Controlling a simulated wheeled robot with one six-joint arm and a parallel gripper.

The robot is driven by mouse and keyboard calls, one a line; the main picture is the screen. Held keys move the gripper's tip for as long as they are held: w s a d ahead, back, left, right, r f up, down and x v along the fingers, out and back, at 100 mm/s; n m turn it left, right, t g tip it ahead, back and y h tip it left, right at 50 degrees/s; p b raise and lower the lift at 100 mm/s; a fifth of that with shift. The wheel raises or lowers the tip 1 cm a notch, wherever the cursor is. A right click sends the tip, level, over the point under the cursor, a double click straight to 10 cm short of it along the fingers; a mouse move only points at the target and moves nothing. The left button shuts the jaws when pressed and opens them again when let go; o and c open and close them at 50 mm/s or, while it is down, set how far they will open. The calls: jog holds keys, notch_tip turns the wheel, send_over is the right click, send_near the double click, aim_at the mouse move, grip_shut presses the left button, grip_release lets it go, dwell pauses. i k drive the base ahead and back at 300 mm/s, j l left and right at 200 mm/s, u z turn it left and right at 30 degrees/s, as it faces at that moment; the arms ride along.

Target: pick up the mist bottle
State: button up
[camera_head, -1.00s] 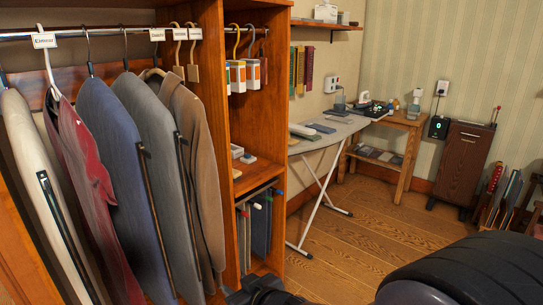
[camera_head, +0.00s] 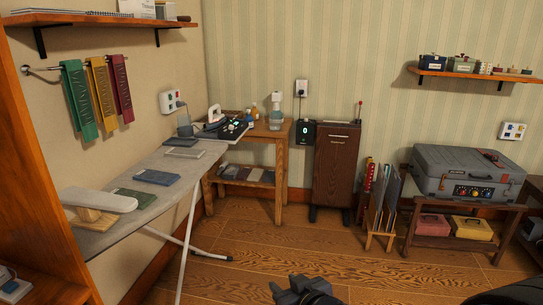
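A clear bottle with a white top, which looks like the mist bottle (camera_head: 275,119), stands upright on the small wooden side table (camera_head: 285,131) near the back corner. Its full height shows and nothing blocks it. My gripper (camera_head: 280,291) is dark and shows only partly at the bottom edge, low over the floor, well in front of the side table and far from the bottle. Whether its fingers are open is too unclear to tell.
An ironing board (camera_head: 150,183) with folded cloths and a sleeve board runs along the left, its leg reaching onto the floor. A dark cabinet (camera_head: 336,165), a rack of boards (camera_head: 380,205) and a grey case (camera_head: 468,173) line the back wall. The middle floor is clear.

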aim_at(249, 119)
jog(key=i, duration=3.6)
jog(key=i+j+u, duration=0.15)
jog(key=i, duration=0.3)
jog(key=i+u, duration=0.1)
jog(key=i, duration=0.35)
